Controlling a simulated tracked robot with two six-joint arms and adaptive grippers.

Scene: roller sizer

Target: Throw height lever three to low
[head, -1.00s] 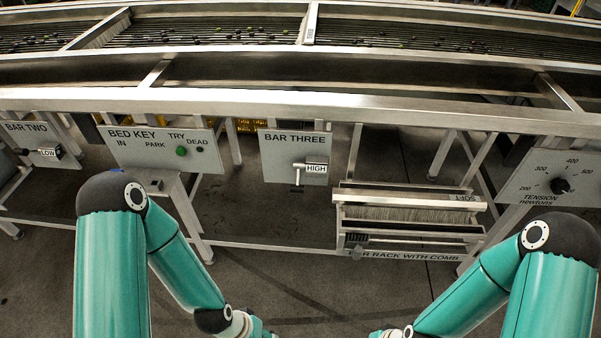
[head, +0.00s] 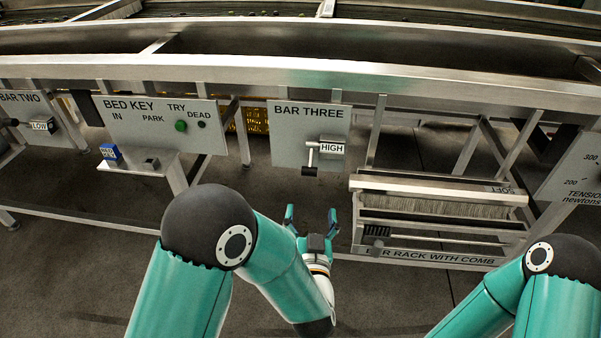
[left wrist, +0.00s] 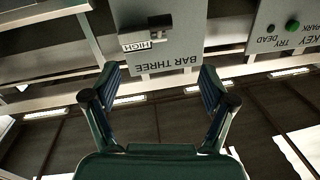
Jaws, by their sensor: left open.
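The BAR THREE panel (head: 291,122) is a grey plate hanging under the machine's frame in the head view. Its lever (head: 311,158) has a pale shaft and a dark grip hanging down, beside a white tag (head: 332,148) reading HIGH. The panel (left wrist: 182,54) is upside down in the left wrist view, with the HIGH tag (left wrist: 152,44) near its edge. My left gripper (head: 311,213) is open and empty, below the lever and apart from it. In the left wrist view its two fingers (left wrist: 160,84) stand wide apart below the panel. My right gripper is out of view.
The bar rack with comb (head: 440,184) stands close to the right of the lever. Open floor lies below.

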